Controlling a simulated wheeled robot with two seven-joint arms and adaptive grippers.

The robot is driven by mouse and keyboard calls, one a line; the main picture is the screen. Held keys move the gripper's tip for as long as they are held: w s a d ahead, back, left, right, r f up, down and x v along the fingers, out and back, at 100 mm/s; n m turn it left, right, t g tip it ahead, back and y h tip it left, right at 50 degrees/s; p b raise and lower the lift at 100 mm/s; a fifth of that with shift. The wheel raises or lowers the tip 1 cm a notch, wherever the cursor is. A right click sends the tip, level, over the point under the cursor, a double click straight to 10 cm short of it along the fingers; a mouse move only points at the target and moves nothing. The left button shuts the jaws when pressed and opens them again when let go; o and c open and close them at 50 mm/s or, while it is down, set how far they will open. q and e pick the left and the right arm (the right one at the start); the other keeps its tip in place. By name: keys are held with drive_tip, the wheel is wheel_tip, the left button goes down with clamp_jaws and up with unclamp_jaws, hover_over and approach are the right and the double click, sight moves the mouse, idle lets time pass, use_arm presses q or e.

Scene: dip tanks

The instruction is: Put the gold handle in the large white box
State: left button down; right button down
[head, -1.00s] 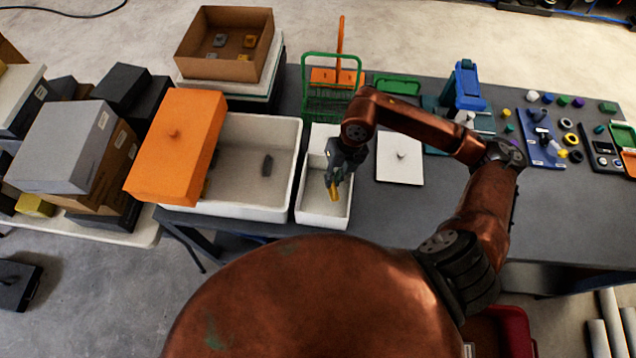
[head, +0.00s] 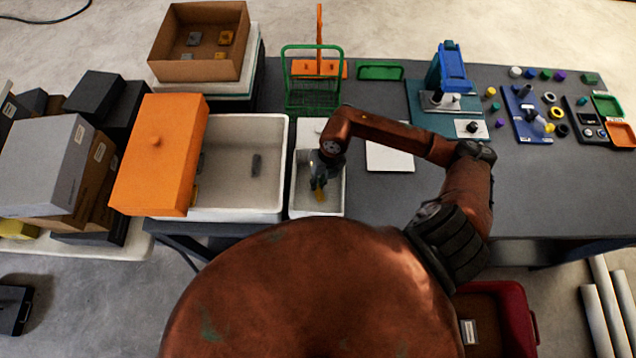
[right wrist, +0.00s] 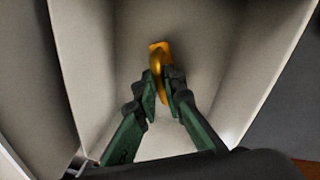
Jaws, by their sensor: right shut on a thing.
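The gold handle (head: 320,195) is between the fingers of my right gripper (head: 318,183), within the small white box (head: 318,214). In the right wrist view the gold handle (right wrist: 158,49) shows as a yellow bracket with my right gripper (right wrist: 160,88) shut on it, pale box walls around. I cannot tell if it touches the floor. The large white box (head: 252,214) stands just left, partly covered by an orange lid (head: 155,160) with a knob. A dark grey piece (head: 256,164) lies inside it. My left gripper is not in view.
A white lid (head: 389,158) lies right of the small box. A green wire basket (head: 313,95) stands behind it. A cardboard box (head: 200,70) with small parts stands back left. Dark and grey boxes crowd the left. The grey table (head: 430,205) is clear at front right.

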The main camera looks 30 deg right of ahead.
drive_tip(key=shift+f, duration=0.6)
drive_tip(key=c, duration=2.2)
unclamp_jaws()
drive_tip(key=shift+c, duration=0.2)
drive_tip(key=shift+o, duration=1.1)
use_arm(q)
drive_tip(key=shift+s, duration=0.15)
